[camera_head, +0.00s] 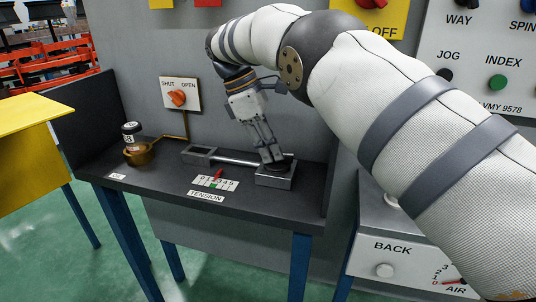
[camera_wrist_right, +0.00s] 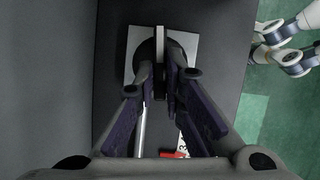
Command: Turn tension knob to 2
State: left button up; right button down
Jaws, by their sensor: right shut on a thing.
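The tension knob (camera_wrist_right: 160,60) has a dark round base and a pale upright grip bar. It sits on a grey metal block (camera_head: 288,181) at the right end of the dark bench. My right gripper (camera_head: 270,160) comes down from above, and its fingers (camera_wrist_right: 160,85) are shut on the grip bar. The fingers hide most of the knob in the head view. The white number scale (camera_head: 230,185) lies left of the block, above the TENSION label (camera_head: 206,196). A red pointer (camera_head: 218,174) stands near its middle, by a green mark; the exact reading is too small to tell. My left gripper is not in view.
A rod (camera_head: 235,158) links the block to a small frame (camera_head: 198,154). A brass cup with a jar (camera_head: 131,132) stands at the bench's left. A SHUT/OPEN panel (camera_head: 180,94) with an orange knob is on the wall behind. A BACK/AIR panel (camera_head: 395,270) is right.

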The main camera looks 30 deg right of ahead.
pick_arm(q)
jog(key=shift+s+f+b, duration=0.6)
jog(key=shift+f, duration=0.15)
pick_arm(e)
jog(key=shift+w+d+f+m+g, duration=0.15)
jog(key=shift+m+g, duration=0.15)
jog(key=shift+m, duration=0.7)
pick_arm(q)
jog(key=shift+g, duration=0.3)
pick_arm(e)
jog(key=shift+y, duration=0.3)
jog(key=c, duration=1.7)
grip_release()
jog(key=shift+r, duration=0.2)
